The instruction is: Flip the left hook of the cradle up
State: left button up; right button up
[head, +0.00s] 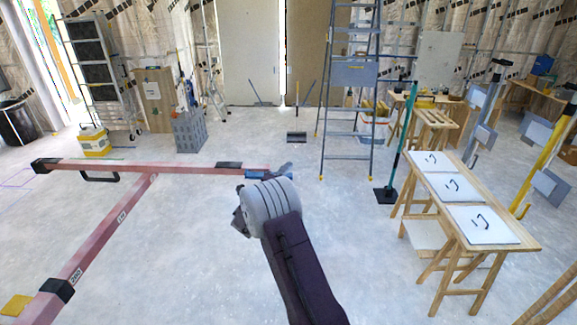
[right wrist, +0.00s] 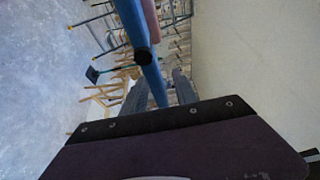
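The cradle (head: 112,222) is a pink-red T-shaped frame at the left of the head view. Its crossbar has a black end (head: 45,165) at the left, with a black loop (head: 98,178) hanging below near it. A blue bar (head: 262,174) sits at the crossbar's right end. My right gripper (head: 285,170) is at that blue bar. In the right wrist view, its two grey fingers (right wrist: 158,90) stand apart with the blue bar (right wrist: 130,15) running between them. I cannot tell which part is the left hook. My left gripper is out of view.
A ladder (head: 350,95) stands beyond, right of centre. A wooden trestle table (head: 425,190) with white sheets is on the right. The floor around the cradle is mostly clear.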

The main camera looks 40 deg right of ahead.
jog(key=shift+x, duration=0.8)
jog(key=shift+a, duration=0.1)
jog(key=shift+c, duration=0.6)
grip_shut()
